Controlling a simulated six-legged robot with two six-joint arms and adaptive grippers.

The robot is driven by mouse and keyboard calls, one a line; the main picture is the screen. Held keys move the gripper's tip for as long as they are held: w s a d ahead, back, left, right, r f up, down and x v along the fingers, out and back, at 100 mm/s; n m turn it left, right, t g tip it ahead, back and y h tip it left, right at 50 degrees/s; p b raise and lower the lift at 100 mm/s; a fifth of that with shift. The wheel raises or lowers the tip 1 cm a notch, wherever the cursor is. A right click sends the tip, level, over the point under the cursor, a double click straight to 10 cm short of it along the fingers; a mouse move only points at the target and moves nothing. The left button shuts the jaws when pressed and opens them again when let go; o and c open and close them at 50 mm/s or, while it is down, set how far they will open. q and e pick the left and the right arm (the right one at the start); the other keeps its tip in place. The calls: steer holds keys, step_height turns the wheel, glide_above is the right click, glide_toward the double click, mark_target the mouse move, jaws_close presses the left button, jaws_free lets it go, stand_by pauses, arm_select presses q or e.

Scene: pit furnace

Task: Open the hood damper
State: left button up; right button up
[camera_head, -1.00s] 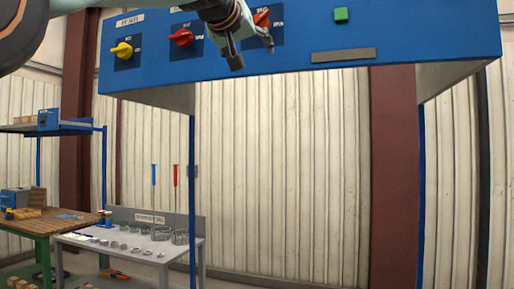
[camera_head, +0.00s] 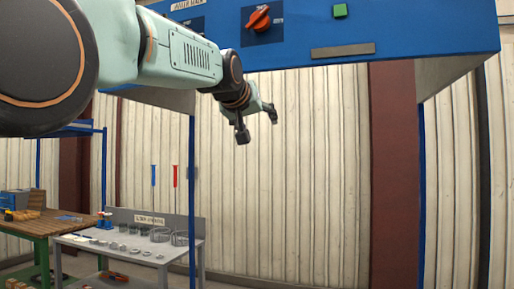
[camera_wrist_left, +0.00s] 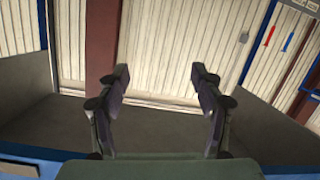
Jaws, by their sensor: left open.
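The blue hood (camera_head: 420,30) spans the top of the head view. An orange-red rotary knob (camera_head: 258,19) sits on a dark blue plate on its front, its handle slanted with the upper end to the right. The lettering around it is too small to read. My left gripper (camera_head: 258,126) is open and empty below the hood's lower edge, apart from the knob. In the left wrist view its two fingers (camera_wrist_left: 160,78) stand wide apart with nothing between them. My left arm covers the hood's left part, including other knobs. My right gripper is not in view.
A green button (camera_head: 340,11) and a grey strip (camera_head: 343,50) are on the hood to the right. A grey table (camera_head: 190,258) with metal rings and a wooden workbench (camera_head: 50,224) stand at lower left. The space under the hood, before the corrugated wall (camera_head: 285,180), is clear.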

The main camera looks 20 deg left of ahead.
arm_select(q)
steer(key=shift+g, duration=0.3)
steer(key=f, duration=0.2)
steer(key=w+f, duration=0.1)
steer(key=f, duration=0.2)
steer(key=shift+w+a+f+b, duration=0.1)
steer(key=shift+w+f+b, duration=0.2)
steer(key=shift+s, duration=0.1)
